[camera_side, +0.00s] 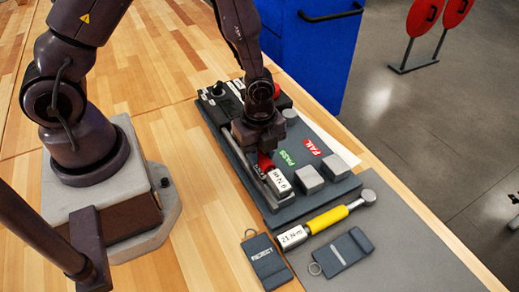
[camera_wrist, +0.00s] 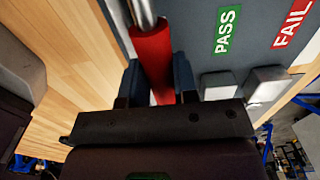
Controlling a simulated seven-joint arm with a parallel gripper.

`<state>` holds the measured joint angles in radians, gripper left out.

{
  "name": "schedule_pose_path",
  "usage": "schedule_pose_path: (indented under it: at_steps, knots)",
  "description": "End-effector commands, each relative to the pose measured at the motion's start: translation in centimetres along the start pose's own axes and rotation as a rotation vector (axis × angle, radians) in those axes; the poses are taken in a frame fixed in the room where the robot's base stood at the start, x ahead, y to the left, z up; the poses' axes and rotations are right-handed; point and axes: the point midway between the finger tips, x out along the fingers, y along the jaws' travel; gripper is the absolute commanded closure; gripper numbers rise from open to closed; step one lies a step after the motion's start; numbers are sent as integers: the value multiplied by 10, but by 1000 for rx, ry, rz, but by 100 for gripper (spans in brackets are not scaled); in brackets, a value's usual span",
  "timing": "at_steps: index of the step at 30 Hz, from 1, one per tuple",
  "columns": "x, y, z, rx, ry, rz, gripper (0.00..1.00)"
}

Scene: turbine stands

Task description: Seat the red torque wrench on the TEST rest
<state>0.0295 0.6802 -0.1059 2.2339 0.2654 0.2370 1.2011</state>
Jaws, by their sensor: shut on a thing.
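The red torque wrench shows as a red handle with a silver shaft in the wrist view (camera_wrist: 151,60). In the side view its red part (camera_side: 265,163) shows just below my gripper (camera_side: 262,150), with a white label at its near end. My gripper's fingers stand on both sides of the red handle in the wrist view (camera_wrist: 155,85) and are shut on it. The wrench is over the left part of the dark grey tester board (camera_side: 318,137). I cannot tell whether it touches the board. The TEST rest cannot be made out; my gripper and arm hide part of the board.
The board carries green PASS and red FAIL labels and two grey blocks (camera_side: 308,178). A yellow torque wrench (camera_side: 328,219) lies in front of it.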

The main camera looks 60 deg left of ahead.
Motion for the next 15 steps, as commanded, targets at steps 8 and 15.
schedule_pose_path:
  at_steps: [8, 15]
  knots:
    - [8, -1, 0, 0, 3, -2, 100]
    - [8, -1, 1, 0, 2, -3, 71]
